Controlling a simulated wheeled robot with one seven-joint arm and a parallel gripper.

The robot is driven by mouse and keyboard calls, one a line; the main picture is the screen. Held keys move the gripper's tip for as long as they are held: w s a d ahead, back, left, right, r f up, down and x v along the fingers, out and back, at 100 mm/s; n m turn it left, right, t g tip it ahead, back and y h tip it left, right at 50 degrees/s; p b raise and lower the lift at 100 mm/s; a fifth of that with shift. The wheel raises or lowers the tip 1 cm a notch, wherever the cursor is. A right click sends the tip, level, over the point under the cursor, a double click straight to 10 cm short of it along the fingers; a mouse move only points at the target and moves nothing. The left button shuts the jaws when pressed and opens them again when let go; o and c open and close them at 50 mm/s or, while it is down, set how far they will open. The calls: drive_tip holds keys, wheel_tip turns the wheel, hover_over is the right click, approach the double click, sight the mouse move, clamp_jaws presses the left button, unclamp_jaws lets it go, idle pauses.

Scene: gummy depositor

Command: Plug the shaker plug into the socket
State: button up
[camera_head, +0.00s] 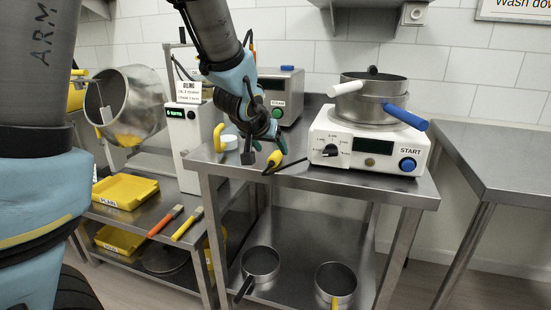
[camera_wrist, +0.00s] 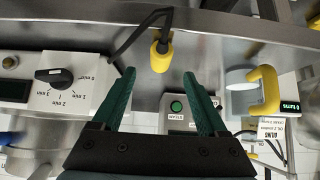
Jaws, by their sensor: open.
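A yellow plug (camera_head: 273,161) on a black cable is near the front edge of the steel table, below my gripper. The cable runs right toward a white machine (camera_head: 405,158) with a dial and START button. In the wrist view the plug (camera_wrist: 161,52) is just beyond and between the fingertips, apart from both. My gripper (camera_head: 268,144) is open and empty, and its green fingers also show in the wrist view (camera_wrist: 159,74). A small dark block (camera_head: 248,157) is left of the plug near the table edge; I cannot tell whether it is the socket.
Stacked pots (camera_head: 368,108) sit on the white machine. A yellow-handled cup (camera_head: 228,142) stands left of my gripper. A steel box with a green button (camera_head: 280,96) is behind. Pans (camera_head: 260,262) are on the lower shelf. A separate steel table (camera_head: 500,165) is at right.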

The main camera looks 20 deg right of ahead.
sight(274, 155)
drive_tip(key=shift+p+x, duration=0.6)
drive_tip(key=shift+x, duration=2.2)
drive_tip(key=shift+f, duration=0.1)
drive_tip(key=shift+c, duration=0.4)
clamp_jaws()
